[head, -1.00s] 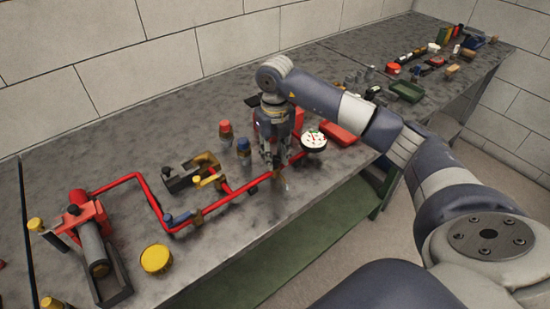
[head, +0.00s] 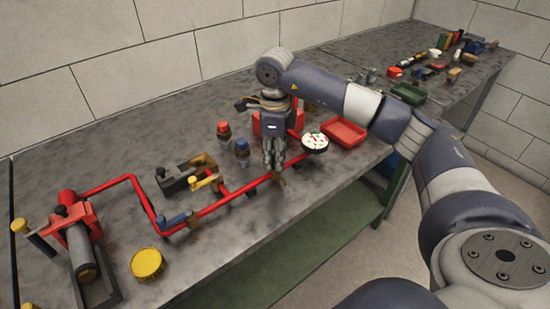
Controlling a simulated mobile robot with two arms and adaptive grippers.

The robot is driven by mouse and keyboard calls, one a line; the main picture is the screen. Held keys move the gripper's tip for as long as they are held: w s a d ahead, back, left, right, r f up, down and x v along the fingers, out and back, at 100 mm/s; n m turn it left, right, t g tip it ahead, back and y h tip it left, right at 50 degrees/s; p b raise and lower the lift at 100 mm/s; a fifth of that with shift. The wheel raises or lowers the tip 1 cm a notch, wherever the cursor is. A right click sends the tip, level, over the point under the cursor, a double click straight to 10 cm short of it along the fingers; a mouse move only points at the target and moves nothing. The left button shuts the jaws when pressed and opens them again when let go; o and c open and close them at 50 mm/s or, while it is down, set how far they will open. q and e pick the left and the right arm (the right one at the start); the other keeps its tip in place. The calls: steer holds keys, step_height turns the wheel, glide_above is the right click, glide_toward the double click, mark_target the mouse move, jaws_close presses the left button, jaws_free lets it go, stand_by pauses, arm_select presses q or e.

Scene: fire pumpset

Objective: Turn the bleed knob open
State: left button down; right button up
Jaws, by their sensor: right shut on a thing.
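My right gripper (head: 274,163) points down at the red pipe (head: 240,190) just left of the round white gauge (head: 315,141). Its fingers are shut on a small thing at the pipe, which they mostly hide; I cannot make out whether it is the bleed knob. A small brass-coloured piece (head: 281,179) shows just below the fingertips. A yellow-handled valve (head: 205,182) and a blue-handled valve (head: 174,219) sit on the pipe farther left. My left gripper is not in view.
A red cap (head: 223,128) and a blue cap (head: 242,146) stand behind the pipe. A red tray (head: 344,131) lies right of the gauge. A yellow round lid (head: 147,264) lies at the front left. Bare tabletop (head: 75,150) shows at the back left.

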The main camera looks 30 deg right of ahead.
steer(key=n+b, duration=0.1)
steer(key=n, duration=0.2)
steer(key=shift+n, duration=0.3)
steer(key=shift+n+b, duration=0.4)
steer(key=shift+n, duration=1.1)
steer(key=o, duration=1.1)
steer(key=shift+r, duration=0.25)
step_height(320, 180, up, 12)
steer(key=shift+f, duration=0.2)
